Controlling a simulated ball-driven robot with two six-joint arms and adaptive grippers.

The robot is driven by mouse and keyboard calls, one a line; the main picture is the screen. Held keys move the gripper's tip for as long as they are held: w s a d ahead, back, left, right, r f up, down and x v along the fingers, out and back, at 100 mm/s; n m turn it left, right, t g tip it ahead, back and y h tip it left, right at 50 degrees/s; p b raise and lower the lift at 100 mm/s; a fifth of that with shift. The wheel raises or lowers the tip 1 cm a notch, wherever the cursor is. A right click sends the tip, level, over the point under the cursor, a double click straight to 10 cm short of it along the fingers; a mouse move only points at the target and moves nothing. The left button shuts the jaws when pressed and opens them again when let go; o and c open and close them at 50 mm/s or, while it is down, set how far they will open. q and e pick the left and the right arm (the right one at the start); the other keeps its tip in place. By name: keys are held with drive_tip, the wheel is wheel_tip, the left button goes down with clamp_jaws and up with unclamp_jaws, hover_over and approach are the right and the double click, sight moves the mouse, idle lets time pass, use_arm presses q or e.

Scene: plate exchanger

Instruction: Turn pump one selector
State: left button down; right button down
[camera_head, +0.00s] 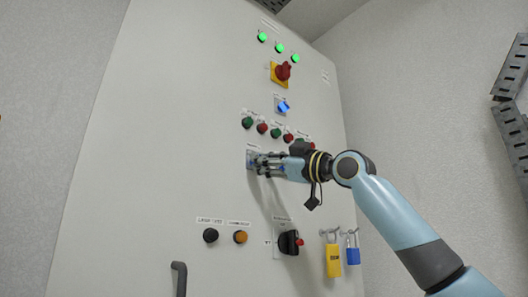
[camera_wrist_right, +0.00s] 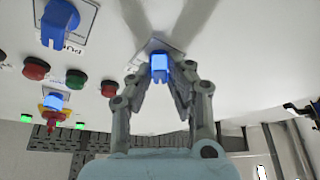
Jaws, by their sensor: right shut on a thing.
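A blue selector knob (camera_wrist_right: 160,66) on a pale plate shows between the fingers of my right gripper (camera_wrist_right: 160,82) in the wrist view. The gripper is shut on this knob, with a finger on each side. In the head view my right gripper (camera_head: 260,163) reaches the cabinet front from the right, just below the button row, and mostly hides the knob. A second blue selector (camera_wrist_right: 60,20) shows at the upper left of the wrist view, apart from the fingers. The labels are too small or cropped to tell the pump number. My left gripper is not in view.
The cabinet (camera_head: 130,170) carries a row of red and green buttons (camera_head: 262,128), another blue selector (camera_head: 283,106), a red-yellow rotary switch (camera_head: 282,72) and green lamps (camera_head: 279,48). Below are a black handle (camera_head: 288,242) and hanging yellow (camera_head: 333,261) and blue (camera_head: 353,256) padlocks.

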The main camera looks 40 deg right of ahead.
drive_tip(key=shift+n+y+p, duration=0.3)
drive_tip(key=shift+n+p, duration=0.15)
drive_tip(key=shift+n, duration=0.35)
drive_tip(key=shift+g, duration=0.3)
drive_tip(key=c, duration=1.3)
unclamp_jaws()
